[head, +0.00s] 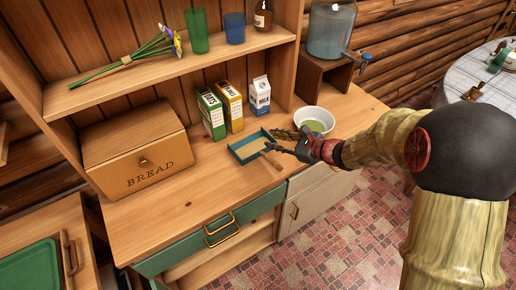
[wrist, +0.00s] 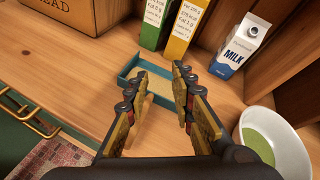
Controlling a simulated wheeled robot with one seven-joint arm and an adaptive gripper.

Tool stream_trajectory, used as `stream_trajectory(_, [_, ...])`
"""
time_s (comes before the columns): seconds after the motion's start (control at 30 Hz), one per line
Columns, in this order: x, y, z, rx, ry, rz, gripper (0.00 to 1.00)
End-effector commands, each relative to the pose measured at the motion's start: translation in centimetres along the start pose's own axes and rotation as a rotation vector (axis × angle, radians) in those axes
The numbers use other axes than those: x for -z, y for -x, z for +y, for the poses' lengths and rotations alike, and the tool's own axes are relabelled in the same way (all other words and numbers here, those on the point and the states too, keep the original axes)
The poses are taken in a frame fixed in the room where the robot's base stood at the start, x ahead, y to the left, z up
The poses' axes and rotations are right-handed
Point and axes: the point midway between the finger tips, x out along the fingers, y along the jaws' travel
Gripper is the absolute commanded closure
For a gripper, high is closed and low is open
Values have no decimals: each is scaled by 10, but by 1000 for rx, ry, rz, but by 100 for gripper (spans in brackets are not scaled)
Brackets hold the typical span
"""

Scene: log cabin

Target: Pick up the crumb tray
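The crumb tray is a shallow teal tray (head: 238,158) with a tan inside, lying on the wooden counter. It also shows in the wrist view (wrist: 127,84), beyond and partly behind my fingers. My gripper (head: 277,143) is at the tray's right side in the head view. In the wrist view my gripper (wrist: 159,82) is open, with a finger on each side and part of the tray showing between them. I cannot tell whether the fingers touch it. A short light-wood piece lies at the tray's near right edge, partly hidden by my gripper.
Green and yellow cartons (head: 221,109) and a milk carton (head: 260,95) stand behind the tray. A white bowl (head: 326,115) with green contents stands close on the right. A wooden bread box (head: 135,160) is at the left. The counter between box and tray is clear.

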Motion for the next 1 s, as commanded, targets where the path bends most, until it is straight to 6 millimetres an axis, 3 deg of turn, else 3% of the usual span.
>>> stream_trajectory(0.03, [20, -9, -12, 45, -103, 2, 76])
stream_trajectory(0.1, [43, -18, -28, 106, -217, 1, 76])
stream_trajectory(0.3, [84, -30, -50, 212, -397, 1, 76])
stream_trajectory(0.77, [94, -67, -57, 226, -418, 0, 76])
stream_trajectory(1.0, [97, -101, -60, 225, -416, 0, 76])
